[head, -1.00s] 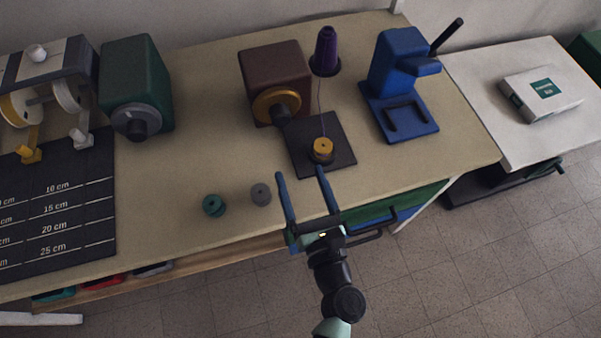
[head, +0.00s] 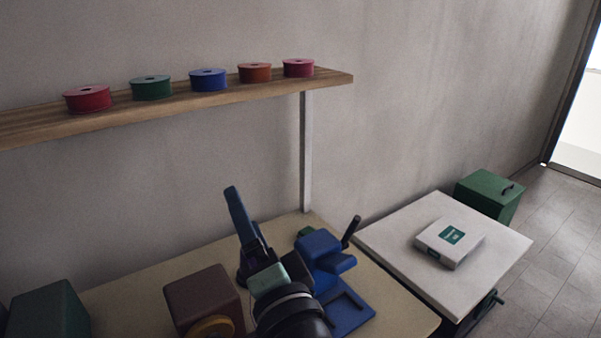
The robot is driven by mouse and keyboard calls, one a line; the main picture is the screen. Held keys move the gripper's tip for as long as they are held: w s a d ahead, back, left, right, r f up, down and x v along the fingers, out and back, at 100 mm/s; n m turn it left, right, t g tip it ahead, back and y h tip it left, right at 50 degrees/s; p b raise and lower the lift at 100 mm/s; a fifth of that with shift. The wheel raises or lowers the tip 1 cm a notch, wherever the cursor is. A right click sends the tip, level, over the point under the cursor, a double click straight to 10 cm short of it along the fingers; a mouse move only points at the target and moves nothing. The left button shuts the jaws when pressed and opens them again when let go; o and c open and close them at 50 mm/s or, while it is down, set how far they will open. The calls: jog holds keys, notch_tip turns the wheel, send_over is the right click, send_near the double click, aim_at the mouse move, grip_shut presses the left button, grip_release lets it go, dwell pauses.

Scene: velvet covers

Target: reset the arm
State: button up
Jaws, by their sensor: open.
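My gripper (head: 243,222) is raised above the workbench (head: 120,293), with its blue fingers pointing up in the head view. I see it almost edge-on, so the fingers largely overlap. Nothing shows between them, and it is open. My arm's dark wrist and pale green link lie below it, at the bottom middle of the view. The arm hides part of the bench, and the purple spool's place is behind it.
A blue press (head: 340,300) stands just right of my arm, and a brown box machine (head: 203,299) just left. A wall shelf (head: 225,97) holds several ribbon rolls. A white side table (head: 390,236) carries a white box (head: 450,243). A green bin (head: 488,196) stands behind.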

jog(key=s+d+r+n+t+h, duration=0.2)
jog(key=s+r+n+t, duration=0.1)
jog(key=r, duration=0.7)
jog(key=s+d+r+n+t+h+p, duration=0.1)
jog(key=s+r, duration=0.4)
jog(key=r, duration=0.5)
jog(key=s+d+r+n+t+h, duration=0.4)
jog(key=s+r+n+t+h, duration=0.1)
jog(key=r, duration=0.6)
jog(key=shift+f, duration=0.1)
